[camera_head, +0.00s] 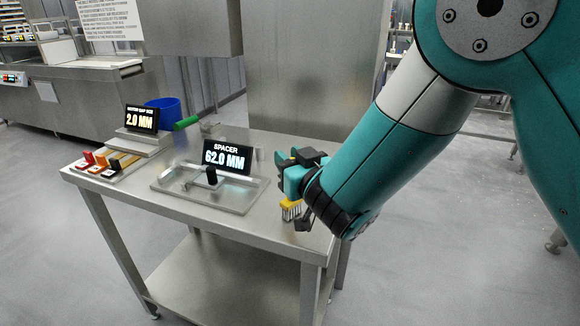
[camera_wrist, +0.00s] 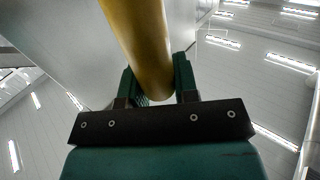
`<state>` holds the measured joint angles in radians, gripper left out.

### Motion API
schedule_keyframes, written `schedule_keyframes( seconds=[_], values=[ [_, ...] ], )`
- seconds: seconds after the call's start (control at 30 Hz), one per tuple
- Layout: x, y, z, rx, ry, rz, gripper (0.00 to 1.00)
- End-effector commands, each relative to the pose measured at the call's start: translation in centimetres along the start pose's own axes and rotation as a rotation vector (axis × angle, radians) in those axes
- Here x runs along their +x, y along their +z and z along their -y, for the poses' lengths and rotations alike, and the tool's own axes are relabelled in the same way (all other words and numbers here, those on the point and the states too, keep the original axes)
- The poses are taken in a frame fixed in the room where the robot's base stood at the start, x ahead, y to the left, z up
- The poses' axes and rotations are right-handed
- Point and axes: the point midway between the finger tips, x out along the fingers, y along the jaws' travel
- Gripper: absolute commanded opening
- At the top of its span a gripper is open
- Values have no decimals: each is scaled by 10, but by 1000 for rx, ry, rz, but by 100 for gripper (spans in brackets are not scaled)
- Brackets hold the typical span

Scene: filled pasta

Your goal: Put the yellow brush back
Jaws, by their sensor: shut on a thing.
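The yellow brush (camera_head: 291,205) is in my gripper (camera_head: 288,172), above the right end of the steel table (camera_head: 262,222). Its yellow block and pale bristles show below the gripper in the head view, with the bristles pointing down. I cannot tell whether the bristles touch the table. In the wrist view, a thick yellow handle (camera_wrist: 138,40) lies between the two green fingers of my gripper (camera_wrist: 159,85), which are shut on it.
A steel tray (camera_head: 235,207) with a "SPACER 62.0 MM" display (camera_head: 227,157) is left of my gripper. Farther left are a "2.0 MM" display (camera_head: 142,119), a blue container (camera_head: 165,111) and several small coloured pieces (camera_head: 100,160). A green-handled item (camera_head: 186,123) is at the back.

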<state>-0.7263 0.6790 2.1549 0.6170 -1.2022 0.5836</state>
Motion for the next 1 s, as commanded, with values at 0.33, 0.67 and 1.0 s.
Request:
schedule_keyframes(
  seconds=[0.33,0.67,1.0],
  values=[
    [0,3,0,1,0,-2,1],
    [0,4,0,0,0,-1,54],
    [-13,6,1,0,-2,-1,54]
  ],
)
